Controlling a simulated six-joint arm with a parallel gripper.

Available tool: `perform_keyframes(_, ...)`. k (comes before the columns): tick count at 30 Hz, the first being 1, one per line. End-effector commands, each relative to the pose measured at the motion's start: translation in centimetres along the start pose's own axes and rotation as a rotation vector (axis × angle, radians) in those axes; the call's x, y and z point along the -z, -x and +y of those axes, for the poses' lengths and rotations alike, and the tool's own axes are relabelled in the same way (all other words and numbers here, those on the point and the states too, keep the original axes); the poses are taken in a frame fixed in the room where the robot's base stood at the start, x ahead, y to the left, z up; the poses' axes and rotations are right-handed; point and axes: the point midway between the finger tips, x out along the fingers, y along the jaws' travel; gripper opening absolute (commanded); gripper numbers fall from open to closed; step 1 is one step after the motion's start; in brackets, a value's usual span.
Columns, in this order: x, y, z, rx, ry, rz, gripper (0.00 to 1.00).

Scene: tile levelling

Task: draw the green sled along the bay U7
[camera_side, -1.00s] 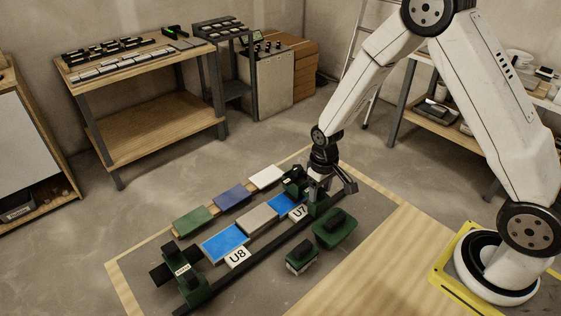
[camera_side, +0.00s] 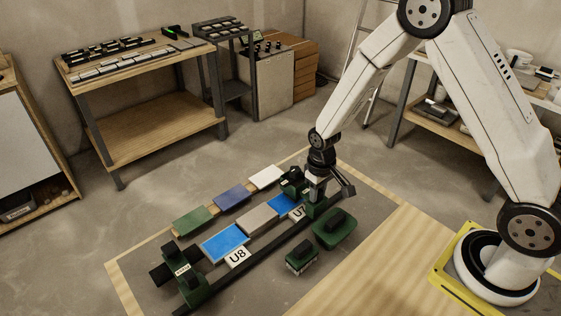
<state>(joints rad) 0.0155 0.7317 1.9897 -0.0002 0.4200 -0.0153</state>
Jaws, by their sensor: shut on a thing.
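A green sled (camera_side: 314,208) with dark raised parts stands across the right end of the row, at the U7 bay. My gripper (camera_side: 316,196) points down onto it and is shut on it; the fingertips are small and partly hidden. The bay U7 (camera_side: 281,204) shows as a blue patch just left of the sled, and its white label (camera_side: 297,212) is partly covered by the sled.
A second green sled (camera_side: 188,280) stands at the left end of the dark rail (camera_side: 250,259). Bay U8 (camera_side: 225,243) is blue, with a grey tile (camera_side: 258,219) between the bays. Green, blue and white tiles lie behind. Two green tools (camera_side: 334,230) (camera_side: 301,260) stand in front.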

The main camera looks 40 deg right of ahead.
Motion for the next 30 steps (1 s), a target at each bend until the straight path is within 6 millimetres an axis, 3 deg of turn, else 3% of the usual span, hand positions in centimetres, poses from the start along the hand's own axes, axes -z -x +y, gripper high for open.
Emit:
perform_keyframes(24,0.0,0.0,-5.2,0.000,0.002,0.000,0.00)
perform_keyframes(30,0.0,0.0,-5.8,0.000,0.000,0.000,0.00)
